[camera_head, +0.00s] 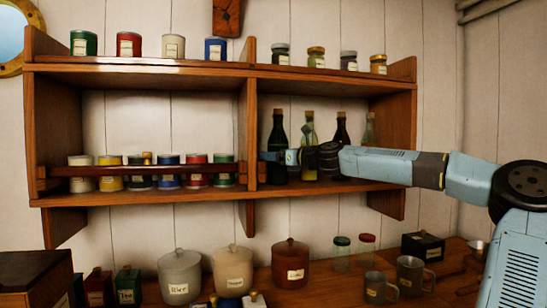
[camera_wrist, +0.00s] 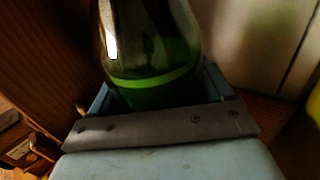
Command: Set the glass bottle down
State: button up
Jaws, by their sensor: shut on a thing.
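A dark green glass bottle (camera_head: 278,130) stands upright in the right-hand lower bay of the wall shelf, close to the middle divider. My gripper (camera_head: 277,157) reaches in from the right and is shut around the bottle's body. In the wrist view the green bottle (camera_wrist: 150,50) fills the space between my blue fingers (camera_wrist: 155,95), with a bright glint on its glass. Whether the bottle's base touches the shelf board (camera_head: 330,187) is too dark to tell.
Other corked bottles stand close to the right: a yellow-green one (camera_head: 309,130), a dark brown one (camera_head: 342,130) and a pale green one (camera_head: 369,130). The middle divider (camera_head: 248,130) is close on the left. Labelled jars (camera_head: 281,54) line the board above. Canisters (camera_head: 233,270) and mugs (camera_head: 411,275) crowd the counter below.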

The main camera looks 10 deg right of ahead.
jog(key=o, duration=1.6)
jog(key=v, duration=1.2)
